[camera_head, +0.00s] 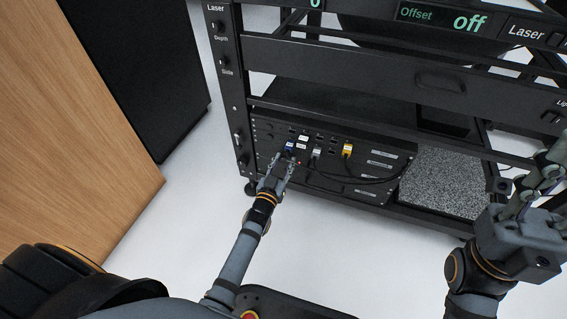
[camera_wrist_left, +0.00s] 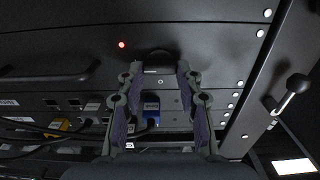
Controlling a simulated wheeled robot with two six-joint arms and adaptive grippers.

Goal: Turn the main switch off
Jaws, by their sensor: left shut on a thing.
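My left gripper (camera_head: 272,170) reaches the lower black equipment panel (camera_head: 330,148) of the rack. In the left wrist view its two fingers (camera_wrist_left: 156,72) stand on either side of a dark rounded knob (camera_wrist_left: 154,58), and they are shut on it. The knob looks like the main switch, but no label on it can be read. In the head view the gripper hides it. A small red light (camera_wrist_left: 122,45) glows on the panel beside it. My right gripper (camera_head: 540,180) hangs at the right edge, away from the panel, its fingertips partly cut off.
Blue (camera_head: 290,147), grey (camera_head: 315,153) and yellow (camera_head: 347,150) plugs with cables sit in the panel near my left gripper. A grey speckled block (camera_head: 440,185) is to the right. A wooden panel (camera_head: 70,130) stands at left. The white floor between is clear.

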